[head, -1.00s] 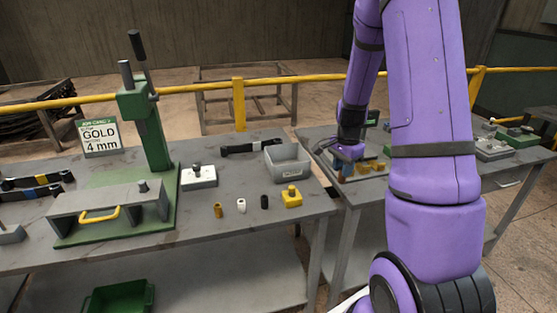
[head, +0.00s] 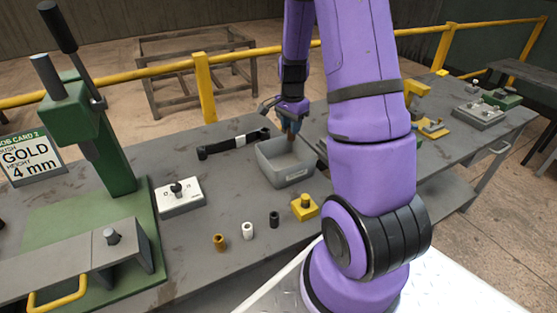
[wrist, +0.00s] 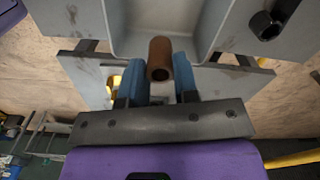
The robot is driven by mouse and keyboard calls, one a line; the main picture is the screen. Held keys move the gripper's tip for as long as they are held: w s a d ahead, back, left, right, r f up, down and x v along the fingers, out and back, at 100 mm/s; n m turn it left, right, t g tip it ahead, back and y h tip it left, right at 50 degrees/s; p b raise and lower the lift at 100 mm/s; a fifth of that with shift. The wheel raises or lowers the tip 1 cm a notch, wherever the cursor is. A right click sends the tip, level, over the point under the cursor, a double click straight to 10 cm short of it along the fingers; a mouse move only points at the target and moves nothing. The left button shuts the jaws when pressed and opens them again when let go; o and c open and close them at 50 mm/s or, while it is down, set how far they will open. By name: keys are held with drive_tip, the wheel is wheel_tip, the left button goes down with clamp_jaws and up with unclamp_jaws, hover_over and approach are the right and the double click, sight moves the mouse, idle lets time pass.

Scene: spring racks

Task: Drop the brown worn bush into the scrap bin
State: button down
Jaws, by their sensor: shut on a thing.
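The brown bush (wrist: 160,58) is a short hollow cylinder between the two blue fingers of my gripper (wrist: 160,80) in the wrist view. My gripper is shut on it. In the head view my gripper (head: 291,122) is at the back of the open grey bin (head: 288,178), with the bush (head: 291,136) showing just below the fingers, near or above the bin's back rim. The bin has a small pale label on its front. In the wrist view the bin (wrist: 124,46) lies beyond the bush. Whether the bush is fully inside the rim is hard to tell.
Gold (head: 219,242), white (head: 248,231) and black (head: 274,219) bushes stand in front of the bin, beside a yellow block (head: 305,207). A white switch box (head: 180,196) and a green press (head: 90,140) are left.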

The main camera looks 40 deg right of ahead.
drive_tip(key=shift+f, duration=2.8)
drive_tip(key=c, duration=0.8)
unclamp_jaws()
drive_tip(key=shift+s, duration=0.1)
wheel_tip(320, 180, up, 11)
hover_over(291, 139)
drive_tip(key=shift+w+d, duration=0.3)
drive_tip(key=shift+d, duration=0.05)
